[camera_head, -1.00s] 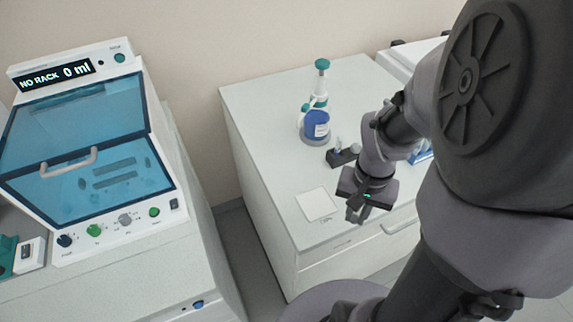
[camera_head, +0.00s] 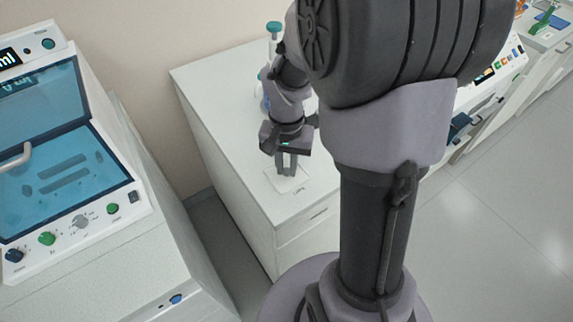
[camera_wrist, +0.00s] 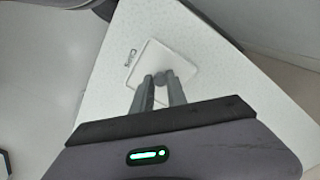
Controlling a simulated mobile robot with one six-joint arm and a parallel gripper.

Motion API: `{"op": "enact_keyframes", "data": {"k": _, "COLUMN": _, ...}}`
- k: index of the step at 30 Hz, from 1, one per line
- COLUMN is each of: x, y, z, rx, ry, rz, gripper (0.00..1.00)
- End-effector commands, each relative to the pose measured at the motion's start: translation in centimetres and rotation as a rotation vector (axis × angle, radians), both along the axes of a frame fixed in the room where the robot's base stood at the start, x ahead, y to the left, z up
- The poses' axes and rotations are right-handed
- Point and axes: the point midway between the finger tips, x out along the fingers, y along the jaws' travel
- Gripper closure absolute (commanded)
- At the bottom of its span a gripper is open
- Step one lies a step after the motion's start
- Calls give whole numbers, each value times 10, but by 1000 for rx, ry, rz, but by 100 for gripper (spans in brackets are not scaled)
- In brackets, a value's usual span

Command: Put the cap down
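My gripper (camera_head: 286,170) points down over a white square pad (camera_head: 300,182) near the front corner of the white counter. In the wrist view, my gripper (camera_wrist: 160,84) has its two grey fingers a little apart, with a small grey round cap (camera_wrist: 161,79) between the tips. The cap looks held. The pad (camera_wrist: 180,56) lies beneath it, with small lettering beside its edge. I cannot tell whether the cap touches the pad. In the head view the cap is too small to make out between the fingers.
The white counter (camera_head: 215,100) has bare room left of the pad. A bottle with a teal top (camera_head: 274,32) stands behind my arm, partly hidden. A machine with a blue window (camera_head: 60,160) stands at the left, across a floor gap. My arm hides the counter's right part.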

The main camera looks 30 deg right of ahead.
Motion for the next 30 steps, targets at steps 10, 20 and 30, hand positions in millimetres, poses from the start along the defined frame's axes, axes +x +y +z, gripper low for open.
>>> {"op": "enact_keyframes", "data": {"k": 10, "x": 0, "y": 0, "z": 0, "rx": 0, "ry": 0, "rz": 0, "gripper": 63}}
{"op": "enact_keyframes", "data": {"k": 20, "x": 1, "y": 0, "z": 73, "rx": -1, "ry": -4, "rz": 0, "gripper": 63}}
{"op": "enact_keyframes", "data": {"k": 30, "x": -3, "y": 7, "z": 133, "rx": 0, "ry": -25, "rz": 15, "gripper": 63}}
